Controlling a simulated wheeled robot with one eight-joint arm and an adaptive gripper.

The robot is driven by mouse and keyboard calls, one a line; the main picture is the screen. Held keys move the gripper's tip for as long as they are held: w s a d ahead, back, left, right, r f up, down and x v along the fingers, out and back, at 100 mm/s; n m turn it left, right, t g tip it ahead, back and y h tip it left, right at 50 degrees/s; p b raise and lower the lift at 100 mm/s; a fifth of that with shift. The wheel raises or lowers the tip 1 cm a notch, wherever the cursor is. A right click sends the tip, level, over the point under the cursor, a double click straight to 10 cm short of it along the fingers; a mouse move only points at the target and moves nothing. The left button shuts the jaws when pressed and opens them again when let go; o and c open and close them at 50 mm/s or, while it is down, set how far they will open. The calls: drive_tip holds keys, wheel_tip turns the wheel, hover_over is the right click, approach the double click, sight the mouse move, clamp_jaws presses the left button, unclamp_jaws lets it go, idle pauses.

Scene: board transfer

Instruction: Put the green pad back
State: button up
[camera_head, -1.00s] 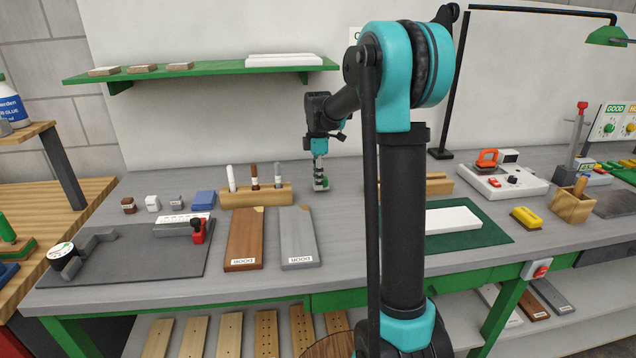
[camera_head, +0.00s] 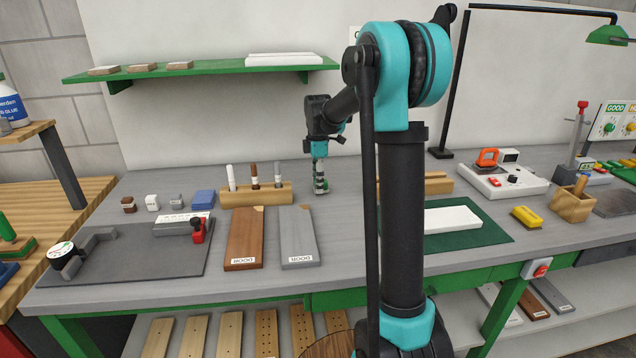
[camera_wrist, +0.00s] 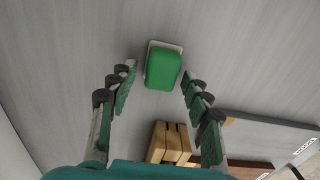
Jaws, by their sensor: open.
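The green pad (camera_wrist: 162,69) shows in the wrist view, a rounded green block with a pale layer along its far edge, over the grey bench top. My gripper (camera_wrist: 158,72) is open, with one finger on each side of the pad and a visible gap to both. I cannot tell how high the fingertips are above the bench. In the head view my gripper (camera_head: 320,188) points down at the bench, right of the wooden marker holder. I cannot make out the pad there.
The wooden marker holder (camera_head: 240,197) and brown and grey door boards (camera_head: 243,240) (camera_head: 297,238) lie close by to the left and front. A white board (camera_head: 453,220) lies on a green mat (camera_head: 490,233) at right. A shelf (camera_head: 200,69) hangs above.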

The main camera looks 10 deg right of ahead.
wheel_tip(320, 180, up, 8)
drive_tip(key=shift+f, duration=0.25)
